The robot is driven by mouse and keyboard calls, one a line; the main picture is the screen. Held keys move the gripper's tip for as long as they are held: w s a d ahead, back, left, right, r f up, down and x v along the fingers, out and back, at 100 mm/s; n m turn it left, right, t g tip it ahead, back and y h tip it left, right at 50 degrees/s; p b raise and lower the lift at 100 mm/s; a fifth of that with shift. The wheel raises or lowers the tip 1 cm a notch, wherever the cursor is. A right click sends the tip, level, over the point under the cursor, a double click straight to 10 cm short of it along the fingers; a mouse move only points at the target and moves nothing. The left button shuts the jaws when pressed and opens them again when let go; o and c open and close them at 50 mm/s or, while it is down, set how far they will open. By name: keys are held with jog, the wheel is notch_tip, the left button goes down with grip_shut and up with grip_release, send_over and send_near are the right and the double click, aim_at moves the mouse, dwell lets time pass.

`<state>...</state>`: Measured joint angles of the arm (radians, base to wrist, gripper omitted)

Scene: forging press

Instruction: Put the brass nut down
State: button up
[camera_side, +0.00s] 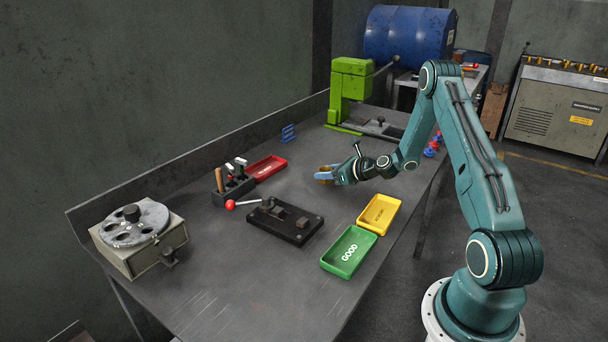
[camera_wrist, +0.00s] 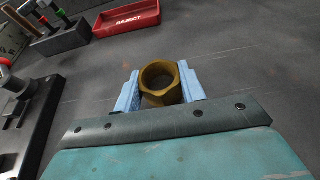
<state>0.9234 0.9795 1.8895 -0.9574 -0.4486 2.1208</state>
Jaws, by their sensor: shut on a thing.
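The brass nut (camera_wrist: 161,84) is a hexagonal ring of dull gold metal. It sits between the two light blue fingers of my gripper (camera_wrist: 161,92) in the wrist view, with a finger against each side. In the side view my gripper (camera_side: 326,173) is above the middle of the table, with the brass nut (camera_side: 323,178) at its tips. The gripper is shut on the nut. I cannot tell how far the nut is above the table. The nut's lower part is hidden.
A red REJECT tray (camera_side: 267,168), a tool block (camera_side: 233,188), a black fixture with red-knobbed lever (camera_side: 285,220), a yellow tray (camera_side: 379,213) and a green GOOD tray (camera_side: 349,251) stand nearby. A green press (camera_side: 351,90) is behind. The table around my gripper is clear.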

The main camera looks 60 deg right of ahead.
jog(key=shift+r, duration=0.1)
grip_shut()
jog(key=shift+r, duration=0.1)
jog(key=shift+r, duration=0.2)
notch_tip(320, 180, up, 19)
jog(key=shift+r, duration=0.2)
jog(key=shift+w, duration=0.15)
dwell(0.7)
jog(key=w+a, duration=0.5)
jog(key=w, duration=0.5)
jog(key=w+a+h, duration=0.1)
jog(key=w+a, duration=0.3)
jog(key=w, duration=0.5)
jog(key=shift+w+a+r+m, duration=0.35)
jog(key=shift+a+r+m, duration=0.05)
jog(key=shift+f, duration=0.1)
